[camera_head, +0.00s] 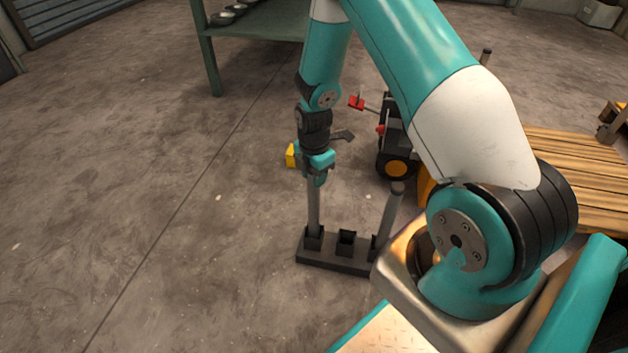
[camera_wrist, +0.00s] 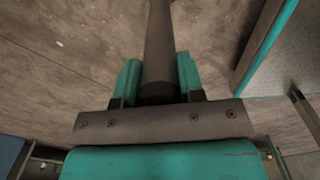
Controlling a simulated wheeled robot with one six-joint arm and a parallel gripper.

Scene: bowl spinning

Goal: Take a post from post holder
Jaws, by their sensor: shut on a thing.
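The post holder (camera_head: 345,257) is a dark base with several square sockets on the floor in front of me. One grey post (camera_head: 313,210) stands upright in its left socket. My gripper (camera_head: 316,178) is shut on the upper end of this post. In the wrist view the post (camera_wrist: 158,40) runs away between the teal fingers (camera_wrist: 158,85). A second grey post (camera_head: 390,217) stands at the right end of the holder, apart from my gripper. The middle socket (camera_head: 346,240) is empty. The gripped post's top is hidden by my gripper.
A green table (camera_head: 258,22) stands at the back left. A black wheeled machine (camera_head: 396,150) with yellow hubs is right of my gripper, near a wooden pallet (camera_head: 580,170). The concrete floor to the left is clear.

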